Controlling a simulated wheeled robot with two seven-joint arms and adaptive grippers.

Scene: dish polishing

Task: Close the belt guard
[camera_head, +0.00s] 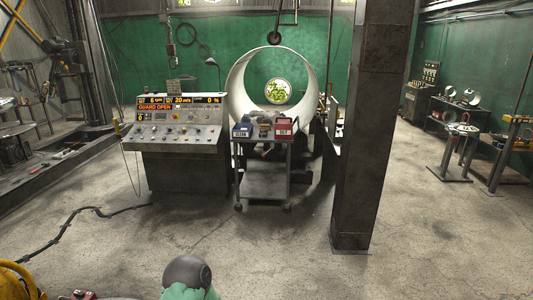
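I cannot clearly make out the belt guard. A control console (180,142) stands left of centre, and its lit display (155,108) reads "GUARD OPEN". A yellow curved part (14,282) is cut off at the bottom left edge; I cannot tell whether it is the guard. Beside it are small red parts (78,295). A dark grey rounded cap on a mint-green body (187,277) shows at the bottom edge, and I cannot tell what it is. Neither of my grippers is in view.
A wheeled cart (263,181) with blue and red boxes stands before a big pale ring (238,92). A thick dark column (372,140) rises right of centre. A black cable (75,216) lies on the left floor.

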